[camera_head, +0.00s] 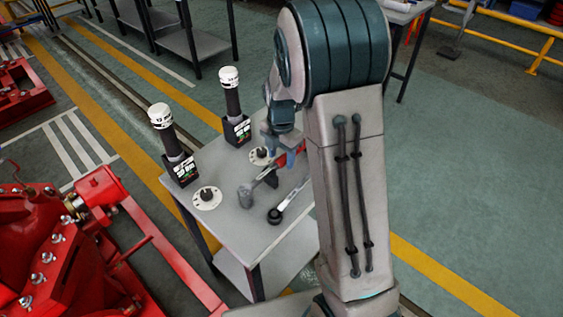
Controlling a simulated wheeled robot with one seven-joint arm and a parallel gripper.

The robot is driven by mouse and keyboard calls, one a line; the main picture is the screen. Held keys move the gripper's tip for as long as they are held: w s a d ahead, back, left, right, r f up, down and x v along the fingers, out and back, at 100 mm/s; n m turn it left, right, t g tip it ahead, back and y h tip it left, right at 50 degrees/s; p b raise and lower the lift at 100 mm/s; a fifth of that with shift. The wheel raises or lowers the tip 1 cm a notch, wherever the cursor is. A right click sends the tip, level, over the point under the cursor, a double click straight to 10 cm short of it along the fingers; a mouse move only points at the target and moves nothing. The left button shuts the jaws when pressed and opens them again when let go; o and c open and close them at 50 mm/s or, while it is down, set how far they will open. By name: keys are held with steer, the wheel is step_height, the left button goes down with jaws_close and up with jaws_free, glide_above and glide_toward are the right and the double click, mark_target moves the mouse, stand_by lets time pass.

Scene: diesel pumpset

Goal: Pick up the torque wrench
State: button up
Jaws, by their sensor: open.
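A tool that looks like the torque wrench (288,201) lies on the small grey table (232,240). It has a round black head toward the front edge and a silver shaft running back to the right, where my arm hides its far end. My gripper (286,158) is above the table, behind the wrench's head and partly covered by my arm link. It is open, and I cannot see anything held in it.
Two black holders with white-capped upright tools (178,145) (234,105) stand along the table's left and back edge. White discs (207,198) with dark centres lie near them. A red machine (50,245) stands to the left. Open green floor (470,180) is on the right.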

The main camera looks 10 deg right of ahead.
mark_target(282, 158)
step_height(282, 158, down, 4)
steer(key=shift+r, duration=0.2)
steer(key=shift+r, duration=0.1)
jaws_close()
